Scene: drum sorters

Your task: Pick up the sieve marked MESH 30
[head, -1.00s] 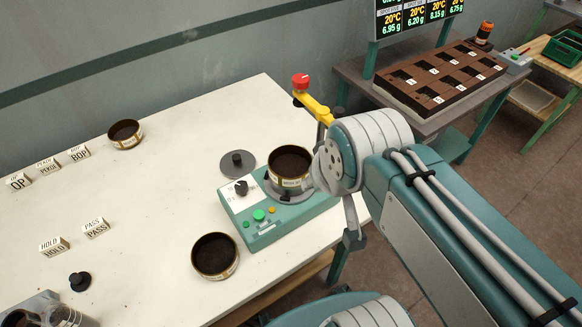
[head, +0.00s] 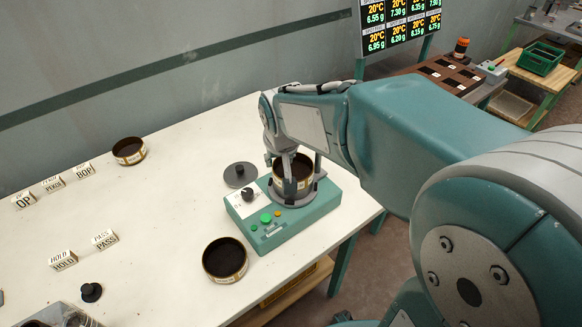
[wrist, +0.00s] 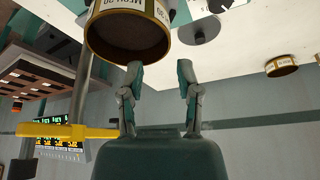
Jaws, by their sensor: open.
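A round brown sieve with a brass rim (head: 293,184) sits on the green-based shaker (head: 290,215). In the wrist view this sieve (wrist: 128,42) is large at the top; its label starts with MESH, and I cannot read the number surely. A second sieve (head: 225,260) lies on the table in front of the shaker, and a third (head: 129,151) stands at the far left. Their labels are too small to read. My gripper (head: 302,170) is open at the shaker sieve, its fingers partly covering it. In the wrist view the fingertips (wrist: 159,72) have nothing between them.
A grey lid (head: 240,175) lies left of the shaker. Label blocks (head: 63,260) and a black knob (head: 91,292) stand on the white table (head: 160,215). A display (head: 400,25) and a brown compartment tray (head: 450,72) are at the back right. The table's middle left is clear.

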